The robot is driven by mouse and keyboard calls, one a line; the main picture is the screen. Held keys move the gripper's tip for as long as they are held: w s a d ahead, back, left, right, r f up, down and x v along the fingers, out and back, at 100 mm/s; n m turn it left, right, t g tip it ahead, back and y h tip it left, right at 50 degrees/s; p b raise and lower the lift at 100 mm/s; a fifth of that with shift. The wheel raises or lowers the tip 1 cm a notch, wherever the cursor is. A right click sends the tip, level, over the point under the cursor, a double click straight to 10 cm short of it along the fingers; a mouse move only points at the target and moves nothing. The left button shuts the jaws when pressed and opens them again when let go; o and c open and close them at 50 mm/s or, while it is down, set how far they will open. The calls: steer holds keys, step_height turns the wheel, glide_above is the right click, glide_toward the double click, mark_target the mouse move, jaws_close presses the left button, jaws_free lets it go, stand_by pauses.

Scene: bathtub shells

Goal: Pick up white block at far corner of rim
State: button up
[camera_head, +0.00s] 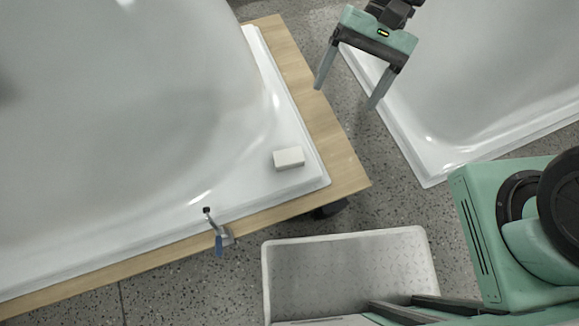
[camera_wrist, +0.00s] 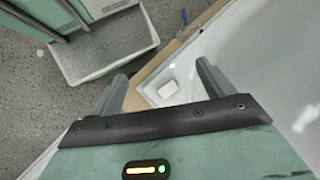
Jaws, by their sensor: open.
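A small white block (camera_head: 289,158) lies on the white rim of the left bathtub shell (camera_head: 250,190), near the rim's corner. In the wrist view the white block (camera_wrist: 167,89) shows between my two fingers, well beyond their tips. My gripper (camera_head: 346,95) is open and empty. In the head view it hangs over the gap between the two shells, above and right of the block, apart from it. My gripper also shows in the wrist view (camera_wrist: 160,80), its fingers spread wide.
The left shell rests on a wooden board (camera_head: 325,135). A tap-like fitting with a blue handle (camera_head: 218,240) is at its front edge. A second white shell (camera_head: 470,100) is at the right. A grey tray (camera_head: 345,265) is at the bottom. Speckled floor (camera_head: 375,165) lies between.

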steer(key=w+d+f+m+y+b, duration=0.1)
steer(key=w+f+m+y+b, duration=0.1)
steer(key=f+b, duration=0.35)
steer(key=w+f+m+y+b, duration=0.1)
steer(key=w+f+m+b, duration=0.15)
steer(key=f, duration=0.65)
steer(key=w+d+f+m+y+b, duration=0.1)
steer(key=w+f+m+y+b, duration=0.15)
steer(key=f, duration=0.45)
steer(key=m+t+y+b, duration=0.3)
steer(key=m+b, duration=0.4)
steer(key=b, duration=0.3)
glide_toward(296, 154)
steer(key=b+x, duration=0.5)
steer(key=x, duration=0.1)
steer(key=shift+s+a+f+b, duration=0.15)
steer(key=shift+a+f+b, duration=0.15)
steer(key=shift+b, duration=0.1)
steer(key=shift+a, duration=0.4)
steer(key=b+x, duration=0.4)
steer(key=shift+a+f, duration=0.25)
steer(key=shift+f, duration=0.05)
steer(key=shift+s+a+t, duration=0.1)
steer(key=shift+a+t, duration=0.2)
steer(key=c, duration=1)
